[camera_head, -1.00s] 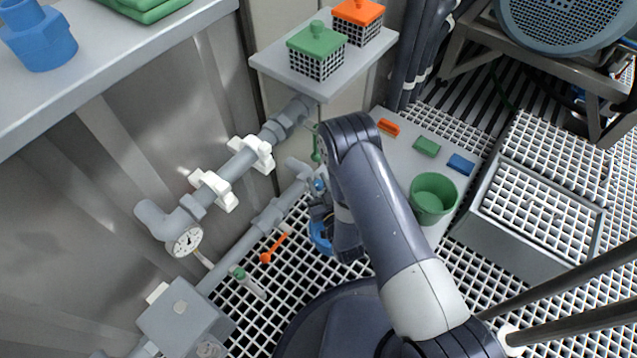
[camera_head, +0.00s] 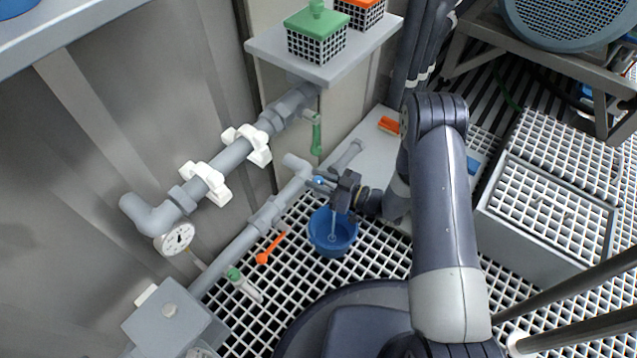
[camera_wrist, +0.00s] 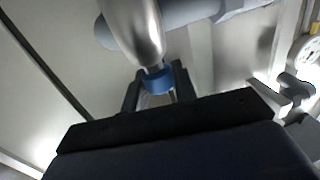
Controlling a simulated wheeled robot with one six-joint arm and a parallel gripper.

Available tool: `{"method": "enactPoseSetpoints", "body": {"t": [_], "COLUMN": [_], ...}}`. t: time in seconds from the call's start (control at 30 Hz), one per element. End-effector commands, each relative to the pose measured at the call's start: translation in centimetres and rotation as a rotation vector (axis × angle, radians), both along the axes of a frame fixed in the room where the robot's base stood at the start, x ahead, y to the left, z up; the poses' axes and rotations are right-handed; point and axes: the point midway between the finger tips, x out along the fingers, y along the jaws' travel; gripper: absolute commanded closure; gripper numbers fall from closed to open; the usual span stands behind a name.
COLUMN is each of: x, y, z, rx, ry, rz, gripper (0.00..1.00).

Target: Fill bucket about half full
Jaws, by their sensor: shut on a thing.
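The blue bucket (camera_head: 322,243) stands on the white grating below the pipe outlet, its open top facing up. A thin pale streak, looking like a water stream, runs down into it; the water level is hard to read. My gripper (camera_head: 326,184) is above the bucket, at the blue tap handle (camera_head: 318,181) on the lower grey pipe. In the wrist view my gripper's fingers (camera_wrist: 158,84) are on both sides of the blue handle (camera_wrist: 157,79), under a shiny metal cylinder. The gripper is shut on the handle and partly hides the outlet.
An orange handle (camera_head: 270,249) and a green-capped tube (camera_head: 245,284) are left of the bucket. A green handle (camera_head: 316,136) hangs from the upper pipe (camera_head: 230,165). A shelf (camera_head: 320,68) with green- and orange-lidded baskets is above. A grated box (camera_head: 545,225) stands at right.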

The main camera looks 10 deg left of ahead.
Motion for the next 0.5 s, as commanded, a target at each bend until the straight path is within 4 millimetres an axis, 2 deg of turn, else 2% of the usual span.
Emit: {"method": "enactPoseSetpoints", "body": {"t": [0.2, 0.5], "x": [0.12, 0.04], "y": [0.00, 0.06], "z": [-0.07, 0.00], "rx": [-0.002, 0.001], "ry": [-0.003, 0.000], "rz": [0.128, 0.216], "gripper": [0.96, 0.96]}}
